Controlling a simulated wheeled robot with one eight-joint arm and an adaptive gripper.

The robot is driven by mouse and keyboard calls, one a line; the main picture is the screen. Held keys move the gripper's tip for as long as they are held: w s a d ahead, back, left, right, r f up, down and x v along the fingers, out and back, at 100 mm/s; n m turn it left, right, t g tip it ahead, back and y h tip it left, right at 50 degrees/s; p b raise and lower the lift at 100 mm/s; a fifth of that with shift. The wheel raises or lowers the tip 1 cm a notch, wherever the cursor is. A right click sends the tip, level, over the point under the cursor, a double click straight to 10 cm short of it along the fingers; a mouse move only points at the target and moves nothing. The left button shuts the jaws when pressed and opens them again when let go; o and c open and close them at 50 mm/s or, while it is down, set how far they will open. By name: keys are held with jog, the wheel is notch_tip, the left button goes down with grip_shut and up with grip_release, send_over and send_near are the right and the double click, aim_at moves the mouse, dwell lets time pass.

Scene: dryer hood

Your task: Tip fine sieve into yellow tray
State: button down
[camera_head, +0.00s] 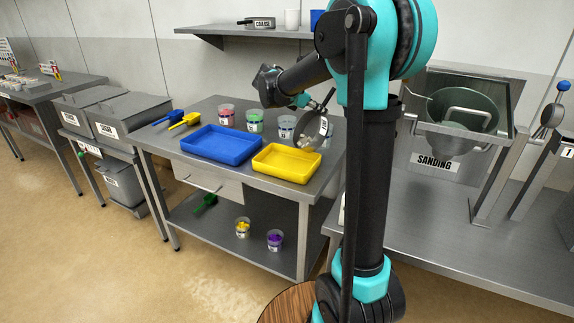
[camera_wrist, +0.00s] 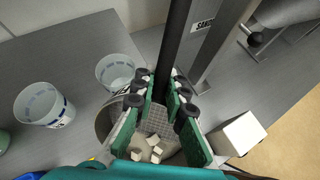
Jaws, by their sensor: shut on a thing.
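The fine sieve (camera_head: 312,128) is a grey round metal sieve with a dark handle. My gripper (camera_head: 301,100) is shut on its handle; in the wrist view my gripper (camera_wrist: 166,95) has its green fingers on either side of the dark handle. The sieve appears tilted, near the back right corner of the yellow tray (camera_head: 287,174). The wrist view shows the sieve mesh (camera_wrist: 160,118) with several pale cubes on it. The yellow tray looks empty in the head view. I cannot tell the exact height of the sieve above the table.
A blue tray (camera_head: 220,156) stands left of the yellow tray. Several clear cups line the table behind, including a pink-filled cup (camera_head: 226,116) and a green-filled cup (camera_head: 255,120). Blue and yellow scoops lie at the back left. A sanding hopper (camera_head: 464,110) stands at the right.

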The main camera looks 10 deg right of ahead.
aim_at(312, 118)
jog(key=shift+s+a+r+h+p, duration=0.1)
jog(key=shift+a+r+h+p, duration=0.2)
jog(key=shift+a+r+h, duration=0.25)
jog(key=shift+s+a+f+h+p, duration=0.1)
jog(key=shift+a+f+h+p, duration=0.05)
jog(key=shift+a+h+p, duration=0.35)
jog(key=shift+s+a+f+h+p, duration=0.15)
jog(key=shift+a+h, duration=0.1)
jog(key=shift+a, duration=0.35)
jog(key=shift+a+t, duration=0.3)
jog(key=shift+a, duration=0.2)
jog(key=shift+a+r+h, duration=0.1)
jog(key=shift+a+h, duration=0.1)
jog(key=shift+h, duration=0.1)
jog(key=shift+s+a+r+h+p, duration=0.15)
jog(key=shift+a+h+p, duration=0.15)
jog(key=shift+a+p, duration=0.25)
jog(key=shift+a, duration=0.15)
jog(key=shift+s+a+r+n+t+h, duration=0.15)
jog(key=shift+a+n+t+h, duration=0.2)
jog(key=shift+a, duration=0.25)
jog(key=shift+a+p, duration=0.4)
jog(key=shift+p, duration=0.05)
jog(key=shift+s+a+r+t+h, duration=0.15)
jog(key=shift+a+r+t+h, duration=0.1)
jog(key=shift+a+h, duration=0.45)
